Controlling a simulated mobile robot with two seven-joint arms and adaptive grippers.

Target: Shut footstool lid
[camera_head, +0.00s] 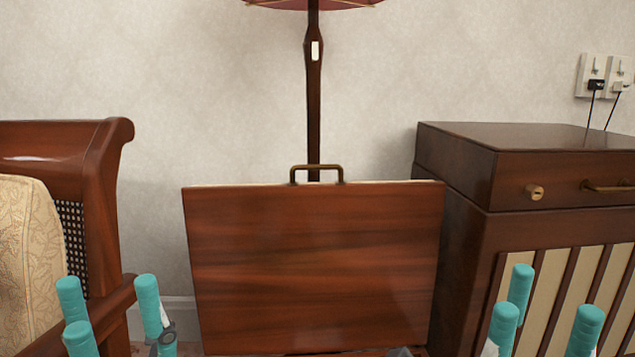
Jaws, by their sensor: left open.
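The footstool lid (315,265) is a reddish-brown wooden panel that stands raised, near upright, in the middle of the head view. A brass handle (318,168) sits at its top edge, where a thin cream strip shows. Only a sliver of the footstool body shows below the lid at the bottom edge. My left gripper (111,314) has teal fingertips, spread open and empty, to the left of the lid. My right gripper (547,320) is also spread open and empty, to the right of the lid. Neither gripper appears to touch the lid.
A wooden armchair (105,165) with a cream cushion (30,265) stands at the left. A dark wooden cabinet (465,185) with a brass knob and handle stands close at the right. A lamp pole (313,90) rises behind the lid, before the pale wall.

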